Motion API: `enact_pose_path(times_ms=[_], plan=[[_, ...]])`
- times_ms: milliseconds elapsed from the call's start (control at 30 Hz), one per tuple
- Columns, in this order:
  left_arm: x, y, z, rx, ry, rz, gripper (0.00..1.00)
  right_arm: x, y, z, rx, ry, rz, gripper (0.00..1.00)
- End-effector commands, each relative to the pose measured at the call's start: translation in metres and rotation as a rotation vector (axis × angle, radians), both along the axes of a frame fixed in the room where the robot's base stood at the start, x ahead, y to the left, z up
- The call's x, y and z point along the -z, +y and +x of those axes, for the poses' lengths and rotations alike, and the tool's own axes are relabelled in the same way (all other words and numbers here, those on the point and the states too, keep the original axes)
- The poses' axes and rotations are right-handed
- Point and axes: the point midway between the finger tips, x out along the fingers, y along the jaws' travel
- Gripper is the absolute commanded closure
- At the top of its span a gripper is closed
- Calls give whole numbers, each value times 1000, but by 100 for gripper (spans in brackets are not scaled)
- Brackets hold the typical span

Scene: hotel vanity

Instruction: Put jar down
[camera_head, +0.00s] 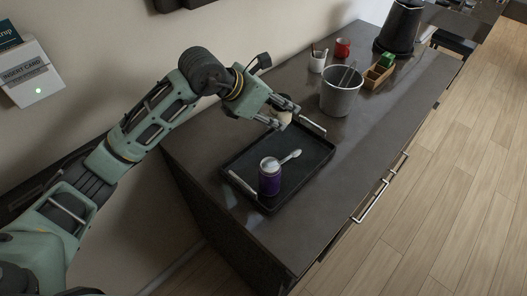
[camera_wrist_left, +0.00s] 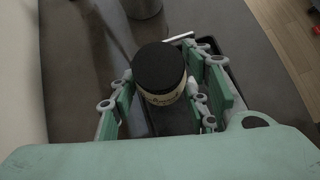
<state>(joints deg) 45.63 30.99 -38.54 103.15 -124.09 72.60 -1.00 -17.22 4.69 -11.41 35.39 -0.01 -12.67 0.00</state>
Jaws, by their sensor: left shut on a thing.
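My left gripper (camera_head: 285,113) is shut on a jar, above the far end of the black tray (camera_head: 243,152). The jar (camera_wrist_left: 160,75) has a black lid and a cream label and sits between the two fingers in the left wrist view. In the head view only a small cream part of the jar (camera_head: 285,119) shows; the fingers hide the rest. I cannot tell whether its base touches the tray. My right gripper is not in view.
A purple container (camera_head: 269,180) with a pale top stands on the tray's near part, beside a white spoon (camera_head: 291,156). Beyond the tray stand a grey bucket (camera_head: 340,98), a white cup (camera_head: 318,64), a red mug (camera_head: 342,47) and a wooden caddy (camera_head: 378,75). The counter's right side is clear.

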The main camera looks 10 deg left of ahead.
Motion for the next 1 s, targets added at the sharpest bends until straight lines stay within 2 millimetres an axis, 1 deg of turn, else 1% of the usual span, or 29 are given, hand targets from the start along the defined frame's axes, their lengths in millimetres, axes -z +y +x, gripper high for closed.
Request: enact_pose_path(times_ms=[33, 200, 300, 400, 567, 633, 767, 867, 1000], plan=[[4, 7, -11, -1, 4, 0, 87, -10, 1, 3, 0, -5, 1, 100], [24, 25, -42, -1, 4, 3, 87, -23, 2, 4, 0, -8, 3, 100], [35, 33, -57, -1, 4, 1, 87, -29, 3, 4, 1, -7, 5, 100], [44, 40, -68, -1, 4, 1, 87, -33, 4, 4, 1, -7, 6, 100], [50, 44, -75, -1, -1, 0, 87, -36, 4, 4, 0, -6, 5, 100], [57, 44, -76, -1, 3, -1, 87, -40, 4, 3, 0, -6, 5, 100], [76, 44, -76, -2, 3, -2, 87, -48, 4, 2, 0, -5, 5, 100], [87, 44, -75, -2, 1, -2, 87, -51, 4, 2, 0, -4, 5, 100], [91, 43, -75, 1, -2, -1, 87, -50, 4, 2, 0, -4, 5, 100]])
